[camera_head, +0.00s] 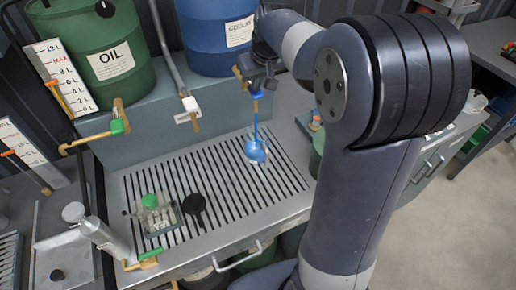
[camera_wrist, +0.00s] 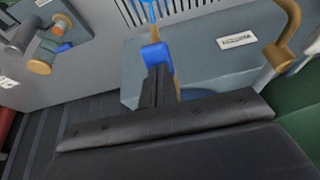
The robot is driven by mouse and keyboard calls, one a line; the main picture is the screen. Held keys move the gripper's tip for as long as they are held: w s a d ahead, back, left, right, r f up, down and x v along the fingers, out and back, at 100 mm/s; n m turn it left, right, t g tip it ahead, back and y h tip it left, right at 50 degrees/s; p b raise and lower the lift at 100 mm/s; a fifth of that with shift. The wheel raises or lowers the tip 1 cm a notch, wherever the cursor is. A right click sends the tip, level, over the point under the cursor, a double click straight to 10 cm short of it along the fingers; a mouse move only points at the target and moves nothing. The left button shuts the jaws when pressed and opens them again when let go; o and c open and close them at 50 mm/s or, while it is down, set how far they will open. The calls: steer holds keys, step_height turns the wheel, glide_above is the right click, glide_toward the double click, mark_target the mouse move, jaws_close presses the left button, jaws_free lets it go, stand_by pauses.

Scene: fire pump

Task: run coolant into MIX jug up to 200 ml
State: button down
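The blue coolant drum (camera_head: 215,40) stands at the back, with a white label. Its brass tap (camera_head: 256,106) has a blue handle (camera_wrist: 157,55). A blue stream (camera_head: 256,125) falls from the tap to a small clear vessel (camera_head: 256,152) with blue liquid on the slotted drain top; its marks and level are too small to read, and no MIX label shows. My gripper (camera_head: 262,80) is at the tap. In the wrist view its fingers (camera_wrist: 157,88) look closed together, with their tips at the blue handle; whether they touch it I cannot tell.
A green oil drum (camera_head: 105,55) with a green-handled tap (camera_head: 117,127) is at the left. A middle tap (camera_head: 190,105) stands between. A grey cylinder (camera_head: 103,236) is front left.

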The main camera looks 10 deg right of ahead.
stand_by(0.4)
step_height(320, 180, up, 5)
steer(key=p, duration=0.4)
steer(key=shift+r, duration=0.15)
steer(key=s+r, duration=0.3)
steer(key=shift+d+r+p, duration=0.3)
steer(key=shift+r, duration=0.05)
steer(key=shift+w, duration=0.1)
